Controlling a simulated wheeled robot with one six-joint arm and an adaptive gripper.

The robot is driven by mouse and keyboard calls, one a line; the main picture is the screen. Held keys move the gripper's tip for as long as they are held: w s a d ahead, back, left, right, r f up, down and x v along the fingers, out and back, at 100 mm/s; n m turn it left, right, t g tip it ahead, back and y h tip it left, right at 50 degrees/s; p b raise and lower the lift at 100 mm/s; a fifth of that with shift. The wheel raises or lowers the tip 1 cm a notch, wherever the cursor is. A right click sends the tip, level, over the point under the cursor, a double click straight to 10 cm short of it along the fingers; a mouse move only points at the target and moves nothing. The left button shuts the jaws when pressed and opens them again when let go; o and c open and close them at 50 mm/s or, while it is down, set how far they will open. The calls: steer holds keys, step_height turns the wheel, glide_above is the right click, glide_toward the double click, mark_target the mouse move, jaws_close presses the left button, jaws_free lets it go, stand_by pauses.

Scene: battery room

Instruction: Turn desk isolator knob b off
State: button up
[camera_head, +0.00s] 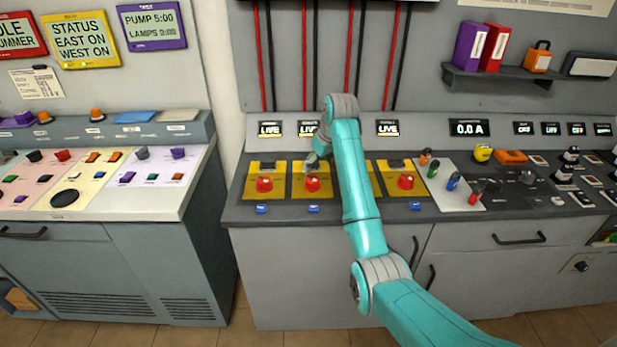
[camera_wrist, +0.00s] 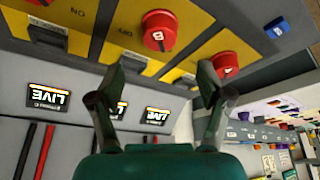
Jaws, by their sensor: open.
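Knob b (camera_head: 312,184) is a red round knob on a yellow plate, second from the left in the desk's row. In the wrist view it shows at the top with an upside-down letter (camera_wrist: 158,31). My gripper (camera_head: 317,162) is open and empty, just behind and above knob b in the head view. In the wrist view its two fingers (camera_wrist: 168,72) are spread apart, clear of the knob. The display (camera_head: 307,128) behind this plate reads LIVE, partly covered by my arm.
Similar red knobs stand to the left (camera_head: 264,184) and right (camera_head: 405,182); my arm hides part of the row. Blue tags (camera_head: 313,209) line the front. A white panel with coloured levers (camera_head: 447,188) lies to the right. A shelf (camera_head: 500,77) hangs above.

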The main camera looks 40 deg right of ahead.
mark_target(312, 179)
steer(key=x, duration=0.9)
steer(key=shift+w+f, duration=0.1)
steer(key=shift+f, duration=0.25)
steer(key=c, duration=1.2)
